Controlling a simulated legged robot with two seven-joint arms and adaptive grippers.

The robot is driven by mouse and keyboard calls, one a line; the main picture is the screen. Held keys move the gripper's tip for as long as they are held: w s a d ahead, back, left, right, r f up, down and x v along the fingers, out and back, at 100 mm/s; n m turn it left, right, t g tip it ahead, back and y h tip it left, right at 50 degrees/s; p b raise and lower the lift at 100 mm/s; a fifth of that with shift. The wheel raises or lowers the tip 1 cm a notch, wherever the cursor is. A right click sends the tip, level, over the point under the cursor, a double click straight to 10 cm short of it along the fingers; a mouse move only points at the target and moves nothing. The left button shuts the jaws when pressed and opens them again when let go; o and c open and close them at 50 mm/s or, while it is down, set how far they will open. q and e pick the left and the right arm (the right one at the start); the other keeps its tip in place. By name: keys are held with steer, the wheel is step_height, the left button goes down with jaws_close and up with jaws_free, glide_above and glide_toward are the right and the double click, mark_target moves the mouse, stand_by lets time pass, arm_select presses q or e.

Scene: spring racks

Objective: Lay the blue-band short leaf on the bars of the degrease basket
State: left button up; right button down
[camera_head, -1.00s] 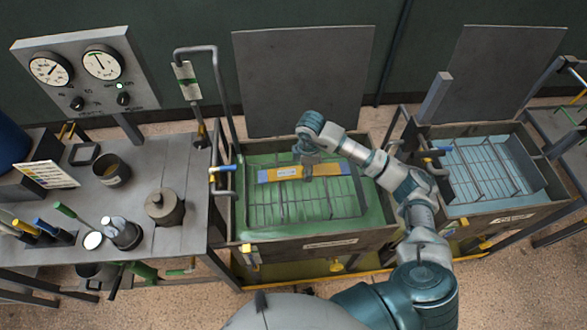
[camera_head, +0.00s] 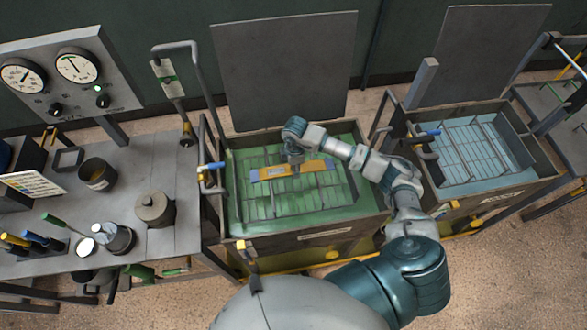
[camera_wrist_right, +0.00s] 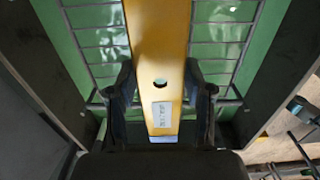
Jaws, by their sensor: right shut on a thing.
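The short leaf (camera_head: 314,166) is a flat yellow-orange strip with a blue band at its left end. It lies crosswise over the wire bars of the basket (camera_head: 268,207) in the green-liquid tank. My right gripper (camera_head: 294,168) is shut on the leaf near its middle, from above. In the right wrist view, the fingers (camera_wrist_right: 161,92) stand on either side of the leaf (camera_wrist_right: 160,40), which shows a hole and a white label. Basket bars show beneath it; whether it touches them I cannot tell. My left gripper is not in view.
A second tank (camera_head: 480,150) with blue liquid and a wire basket stands to the right. A grey bench (camera_head: 150,235) with a lidded pot (camera_head: 155,208), cans and tools is at left. Upright panels (camera_head: 285,70) stand behind the tanks.

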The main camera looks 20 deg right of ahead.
steer(key=shift+d+f, duration=0.2)
steer(key=shift+f, duration=0.3)
steer(key=shift+d+f, duration=0.2)
steer(key=shift+f, duration=0.3)
steer(key=shift+a, duration=0.15)
steer(key=shift+a+f, duration=0.1)
steer(key=shift+a, duration=0.25)
steer(key=shift+a+f, duration=0.2)
steer(key=shift+f, duration=0.05)
steer(key=c, duration=0.6)
jaws_free()
steer(key=shift+d, duration=0.1)
steer(key=shift+o, duration=0.7)
steer(key=shift+s+d, duration=0.1)
steer(key=shift+d, duration=0.3)
steer(key=shift+r, duration=0.25)
steer(key=r, duration=0.3)
steer(key=r+b, duration=0.1)
steer(key=r, duration=0.7)
steer(key=shift+a, duration=0.3)
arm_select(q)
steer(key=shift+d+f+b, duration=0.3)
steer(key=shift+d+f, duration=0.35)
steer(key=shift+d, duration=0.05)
arm_select(e)
steer(key=shift+d+r, duration=0.25)
steer(key=shift+r, duration=0.4)
steer(key=shift+a, duration=0.15)
